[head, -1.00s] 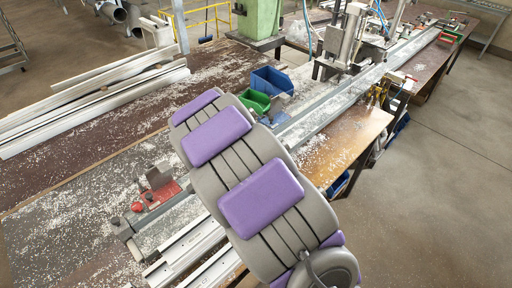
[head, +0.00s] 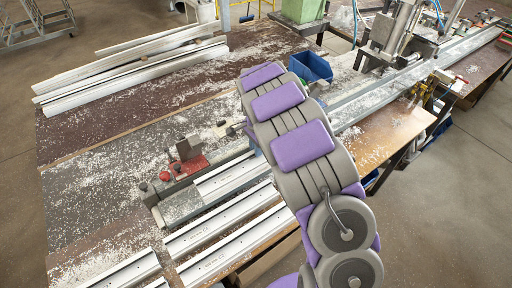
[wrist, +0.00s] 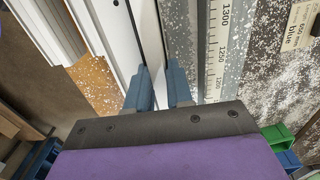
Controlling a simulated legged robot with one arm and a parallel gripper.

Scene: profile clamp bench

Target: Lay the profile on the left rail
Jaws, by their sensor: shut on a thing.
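My gripper (wrist: 160,88) shows in the wrist view as two blue fingers, shut on a narrow white profile (wrist: 150,30) between them. In the head view my arm hides the fingers. There, a short visible length of white profile (head: 222,178) beside the rail appears to be the held one. The grey rail (head: 182,207) runs under my arm, with a red clamp block (head: 189,165) at its near-left end. A scale strip (wrist: 216,50) runs along it just right of the fingers in the wrist view. I cannot tell whether the profile touches the rail.
More white profiles (head: 212,226) lie on the near side of the bench. A stack of long profiles (head: 135,75) lies at the back left. A blue bin (head: 308,66) stands behind my arm. A machine head (head: 398,38) stands at the back right. Chips cover the bench top.

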